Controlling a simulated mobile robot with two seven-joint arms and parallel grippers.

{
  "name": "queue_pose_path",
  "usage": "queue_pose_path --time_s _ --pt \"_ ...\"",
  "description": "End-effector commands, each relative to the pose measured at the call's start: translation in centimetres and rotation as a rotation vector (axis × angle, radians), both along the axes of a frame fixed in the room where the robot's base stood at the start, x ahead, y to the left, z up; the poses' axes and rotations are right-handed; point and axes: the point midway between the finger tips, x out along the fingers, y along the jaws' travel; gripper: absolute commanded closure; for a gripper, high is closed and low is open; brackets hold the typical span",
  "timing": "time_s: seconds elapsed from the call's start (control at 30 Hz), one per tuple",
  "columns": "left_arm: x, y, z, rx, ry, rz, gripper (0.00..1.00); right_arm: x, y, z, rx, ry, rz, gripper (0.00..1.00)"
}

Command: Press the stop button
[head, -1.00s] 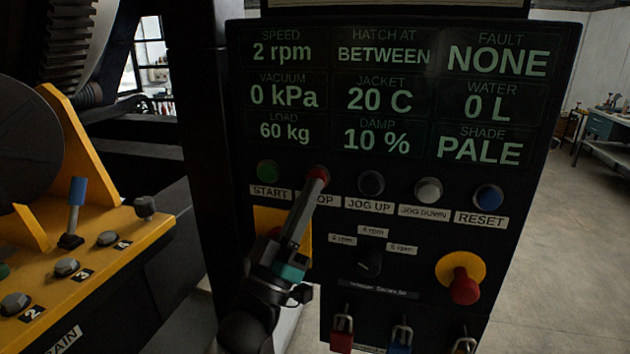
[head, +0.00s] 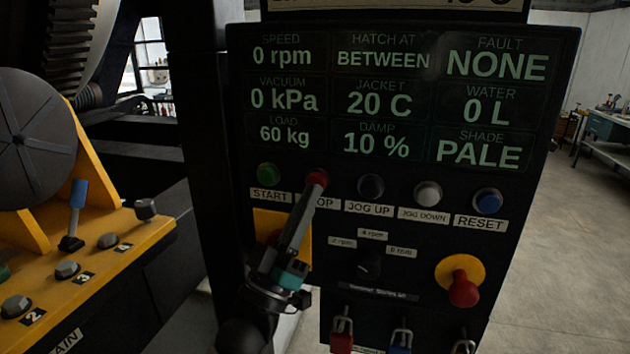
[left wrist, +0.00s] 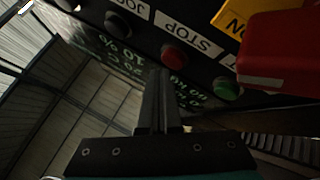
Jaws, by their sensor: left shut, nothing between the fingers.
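The red stop button (head: 317,176) is in the row of buttons on the black control panel, with the STOP label partly hidden behind my left gripper. It also shows in the left wrist view (left wrist: 174,57), beside its STOP label (left wrist: 187,35). My left gripper (head: 314,187) is shut and empty, its fingertips at the button in the head view. In the left wrist view the tips (left wrist: 160,72) lie close beside the button's image; I cannot tell whether they touch. The display (head: 283,55) reads 0 rpm. My right gripper is not in view.
The green start button (head: 268,173) is just left, and the jog up button (head: 371,186) just right. A red mushroom button (head: 463,291) on a yellow base and padlocks (head: 341,338) sit lower. A yellow console (head: 130,240) stands left. Open floor (head: 570,240) lies right.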

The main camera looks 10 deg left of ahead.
Motion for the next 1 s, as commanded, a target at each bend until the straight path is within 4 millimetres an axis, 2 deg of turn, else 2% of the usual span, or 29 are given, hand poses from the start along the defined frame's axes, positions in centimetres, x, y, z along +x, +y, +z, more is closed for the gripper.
queue_pose_path --time_s 0.47,0.8,1.0 --pt "-0.8 0.0 0.0 0.000 0.000 0.000 1.00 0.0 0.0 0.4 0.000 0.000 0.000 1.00" --pt "-4.1 0.2 0.1 0.001 0.001 0.000 1.00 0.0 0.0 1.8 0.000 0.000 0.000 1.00" --pt "-5.4 0.2 0.1 0.000 0.000 0.000 1.00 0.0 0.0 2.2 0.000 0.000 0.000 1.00"
